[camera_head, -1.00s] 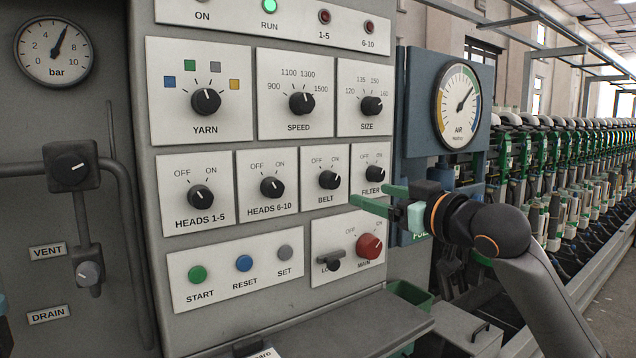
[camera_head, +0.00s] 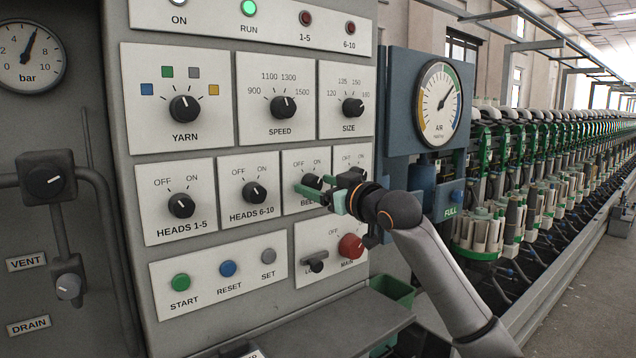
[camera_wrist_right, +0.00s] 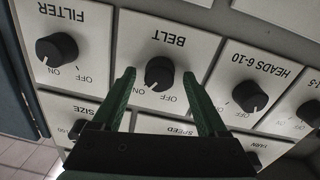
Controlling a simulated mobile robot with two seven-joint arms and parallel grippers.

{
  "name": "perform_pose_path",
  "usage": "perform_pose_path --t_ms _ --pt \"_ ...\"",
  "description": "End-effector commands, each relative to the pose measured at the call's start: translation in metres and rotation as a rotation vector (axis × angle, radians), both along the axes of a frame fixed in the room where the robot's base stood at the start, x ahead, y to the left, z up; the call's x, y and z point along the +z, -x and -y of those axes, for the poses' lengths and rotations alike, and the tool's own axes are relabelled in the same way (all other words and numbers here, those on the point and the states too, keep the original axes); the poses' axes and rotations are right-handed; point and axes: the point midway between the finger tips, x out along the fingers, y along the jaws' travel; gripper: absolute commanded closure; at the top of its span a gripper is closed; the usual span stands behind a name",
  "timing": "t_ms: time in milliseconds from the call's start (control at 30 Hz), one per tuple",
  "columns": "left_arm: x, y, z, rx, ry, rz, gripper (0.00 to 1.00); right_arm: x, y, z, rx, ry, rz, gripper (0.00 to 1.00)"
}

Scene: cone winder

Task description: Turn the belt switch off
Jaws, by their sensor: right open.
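The belt switch is a black round knob (camera_head: 312,181) on a white plate marked OFF and ON. In the head view my right gripper (camera_head: 311,186) is in front of it and partly hides the knob and its BELT label. The right wrist view shows the panel upside down, with the belt knob (camera_wrist_right: 159,73) between the two green fingers of my right gripper (camera_wrist_right: 158,76). The fingers are open, one on each side, with a visible gap to the knob. The knob's white mark appears to point to the ON side. My left gripper is not in view.
The filter knob (camera_wrist_right: 57,50) and heads 6-10 knob (camera_wrist_right: 249,96) flank the belt plate. Below it are the red main knob (camera_head: 351,246) and a small black lock lever (camera_head: 316,266). The green RUN lamp (camera_head: 249,8) is lit. A blue gauge box (camera_head: 398,140) stands right of the panel.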

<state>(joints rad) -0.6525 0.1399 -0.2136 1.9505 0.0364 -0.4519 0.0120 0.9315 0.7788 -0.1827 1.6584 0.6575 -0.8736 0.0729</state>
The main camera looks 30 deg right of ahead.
Motion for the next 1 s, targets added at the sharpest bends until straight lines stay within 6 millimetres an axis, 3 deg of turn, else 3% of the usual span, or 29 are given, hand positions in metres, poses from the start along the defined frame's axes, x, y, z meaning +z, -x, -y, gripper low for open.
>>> perform_pose_path --t_ms 333,1000 --pt "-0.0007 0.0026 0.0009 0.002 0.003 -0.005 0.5 0.0002 -0.0029 -0.0004 0.0 0.0 0.001 0.25" --pt "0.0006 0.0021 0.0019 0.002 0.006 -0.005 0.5 -0.0001 -0.0027 -0.0003 0.0 0.0 0.0 1.0"
